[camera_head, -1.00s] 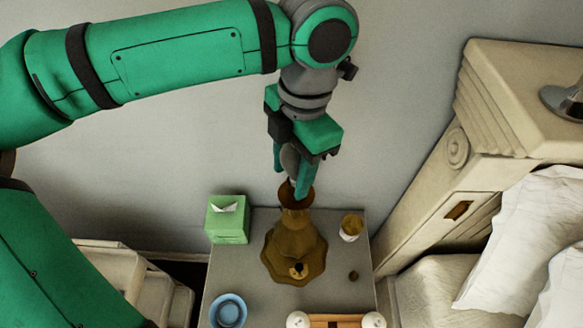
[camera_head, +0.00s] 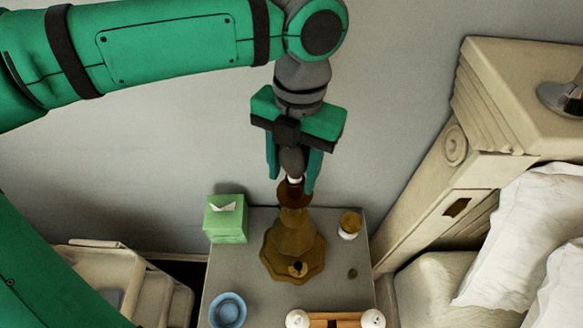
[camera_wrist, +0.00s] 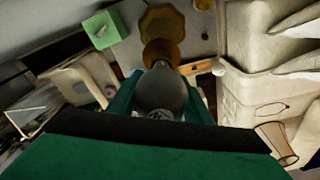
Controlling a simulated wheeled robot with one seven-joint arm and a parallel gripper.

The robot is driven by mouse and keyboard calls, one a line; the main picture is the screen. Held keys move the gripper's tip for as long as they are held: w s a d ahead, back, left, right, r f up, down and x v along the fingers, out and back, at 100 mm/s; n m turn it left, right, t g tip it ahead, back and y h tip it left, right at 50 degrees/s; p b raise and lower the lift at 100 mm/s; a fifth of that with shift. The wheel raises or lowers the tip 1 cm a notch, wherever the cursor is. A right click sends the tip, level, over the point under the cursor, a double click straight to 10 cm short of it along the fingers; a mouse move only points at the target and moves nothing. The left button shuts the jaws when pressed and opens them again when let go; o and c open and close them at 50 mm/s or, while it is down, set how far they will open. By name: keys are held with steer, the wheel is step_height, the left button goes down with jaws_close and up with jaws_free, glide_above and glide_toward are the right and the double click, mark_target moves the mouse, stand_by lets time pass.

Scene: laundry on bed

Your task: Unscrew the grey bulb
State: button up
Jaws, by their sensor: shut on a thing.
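The grey bulb (camera_head: 292,160) is between the two green fingers of my gripper (camera_head: 293,176), which is shut on it. The bulb's pale base points down at the top of the brown lamp (camera_head: 294,247). I cannot tell whether the base is still in the socket or just above it. The lamp stands upright on the grey nightstand (camera_head: 245,282). In the wrist view the grey bulb (camera_wrist: 160,92) sits between my fingers, in front of the lamp's brown socket (camera_wrist: 161,52).
A green tissue box (camera_head: 226,222) stands left of the lamp. A blue bowl (camera_head: 228,311) is at the front left. A white and brown cup (camera_head: 350,226) is to the right. A wooden piece with white knobs (camera_head: 335,320) lies at the front. The bed's headboard (camera_head: 455,150) is on the right.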

steer(key=shift+d+n, duration=0.1)
steer(key=shift+n, duration=0.3)
steer(key=shift+s+d+n+h, duration=0.15)
steer(key=shift+n+h, duration=0.15)
steer(key=shift+n, duration=1.4)
steer(key=shift+n, duration=0.6)
steer(key=o, duration=1.1)
steer(key=shift+o, duration=0.2)
